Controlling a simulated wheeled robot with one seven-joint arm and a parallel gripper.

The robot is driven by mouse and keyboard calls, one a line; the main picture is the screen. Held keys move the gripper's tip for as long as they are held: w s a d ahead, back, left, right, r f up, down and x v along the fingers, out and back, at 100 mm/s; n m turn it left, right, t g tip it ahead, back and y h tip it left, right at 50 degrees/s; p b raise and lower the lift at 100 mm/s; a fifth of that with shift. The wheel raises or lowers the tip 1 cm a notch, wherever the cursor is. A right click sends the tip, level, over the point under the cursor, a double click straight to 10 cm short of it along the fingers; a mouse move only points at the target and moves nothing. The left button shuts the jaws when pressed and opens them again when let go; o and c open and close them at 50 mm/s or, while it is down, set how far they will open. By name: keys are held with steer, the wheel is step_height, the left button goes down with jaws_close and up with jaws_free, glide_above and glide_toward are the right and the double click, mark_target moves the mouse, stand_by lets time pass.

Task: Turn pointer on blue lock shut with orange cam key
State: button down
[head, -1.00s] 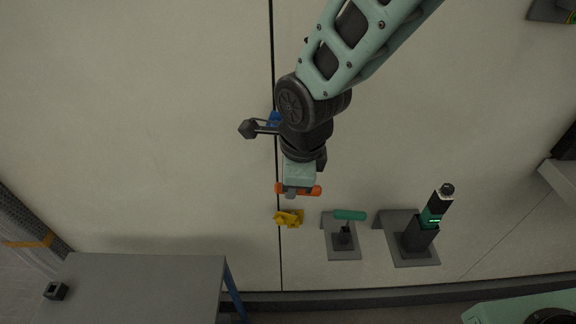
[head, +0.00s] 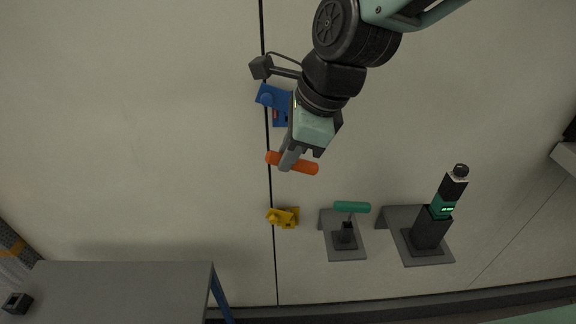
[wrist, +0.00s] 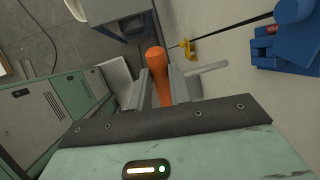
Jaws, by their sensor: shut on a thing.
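The blue lock (head: 272,97) is on the pale wall by the dark vertical seam, partly hidden behind my gripper in the head view. It also shows at the upper right of the wrist view (wrist: 290,47). The orange cam key (head: 305,167) is held in my gripper (head: 289,160), below and slightly right of the lock and apart from it. In the wrist view the orange handle (wrist: 157,75) stands between my two fingers. The lock's pointer cannot be made out clearly, and the key's working end is hidden.
A yellow lock-like part (head: 284,217) sits on the seam below. A grey bracket with a teal-handled tool (head: 351,207) and a bracket with a dark tool (head: 433,226) are at lower right. A grey table (head: 120,290) stands lower left. The wall left of the seam is clear.

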steer(key=shift+w+d+f+y+b, duration=0.15)
steer(key=shift+y+b, duration=0.35)
steer(key=shift+b, duration=1.85)
steer(key=shift+w+r+p, duration=0.3)
steer(key=shift+w+p, duration=0.35)
steer(key=shift+w, duration=0.3)
steer(key=shift+w+p, duration=0.3)
steer(key=shift+w, duration=0.85)
steer(key=shift+w+d+p, duration=0.1)
steer(key=shift+w+p, duration=0.6)
steer(key=shift+w, duration=0.55)
steer(key=shift+w+d+r+p, duration=0.15)
steer(key=shift+w+p, duration=0.2)
steer(key=shift+p, duration=0.7)
stand_by(0.7)
